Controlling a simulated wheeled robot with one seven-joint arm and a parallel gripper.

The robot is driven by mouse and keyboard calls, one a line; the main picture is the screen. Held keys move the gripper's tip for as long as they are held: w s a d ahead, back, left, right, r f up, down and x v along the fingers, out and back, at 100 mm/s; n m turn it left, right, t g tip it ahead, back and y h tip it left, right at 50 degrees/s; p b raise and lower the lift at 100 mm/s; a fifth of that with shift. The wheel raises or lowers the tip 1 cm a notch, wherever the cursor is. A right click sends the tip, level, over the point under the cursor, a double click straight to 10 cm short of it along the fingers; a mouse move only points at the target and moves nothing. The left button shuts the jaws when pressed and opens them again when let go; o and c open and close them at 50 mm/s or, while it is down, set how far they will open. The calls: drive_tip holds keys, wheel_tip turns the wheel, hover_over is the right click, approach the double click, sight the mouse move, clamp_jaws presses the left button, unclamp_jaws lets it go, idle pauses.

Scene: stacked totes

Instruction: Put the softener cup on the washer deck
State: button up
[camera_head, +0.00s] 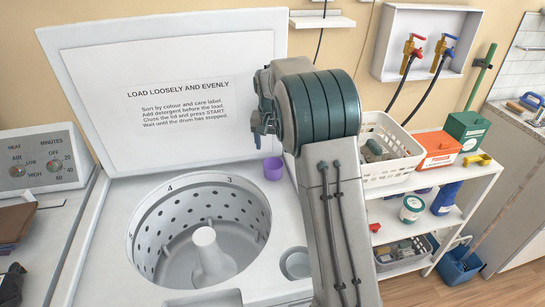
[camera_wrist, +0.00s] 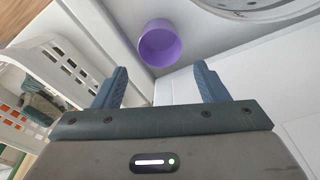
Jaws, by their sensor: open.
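The purple softener cup (camera_head: 273,169) stands on the washer deck (camera_head: 287,213), behind and right of the open drum. In the wrist view the cup (camera_wrist: 160,43) shows its open mouth, beyond and between my fingertips. My gripper (camera_wrist: 159,68) is open, with nothing between its two blue fingers. In the head view my gripper (camera_head: 257,141) is above and slightly left of the cup, partly hidden by my wrist. The cup and fingers look apart.
The washer's raised lid (camera_head: 190,145) stands behind the drum opening (camera_head: 200,230). A white basket (camera_head: 375,178) sits on the shelf to the right, with an orange-and-white box (camera_head: 437,150) beside it. A dryer panel (camera_head: 45,160) is at left.

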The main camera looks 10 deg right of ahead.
drive_tip(key=s+r+n, duration=0.1)
drive_tip(key=s+r, duration=0.3)
drive_tip(key=s, duration=0.5)
drive_tip(key=s+r+n, duration=0.1)
drive_tip(key=s+r, duration=0.3)
drive_tip(key=s, duration=0.5)
drive_tip(key=s+f+n, duration=0.1)
drive_tip(key=s+f, duration=0.1)
drive_tip(key=s, duration=0.7)
drive_tip(key=s+a+f+n+t, duration=0.1)
drive_tip(key=s+f, duration=0.1)
drive_tip(key=s, duration=0.7)
drive_tip(key=shift+y, duration=0.3)
drive_tip(key=shift+w, duration=0.1)
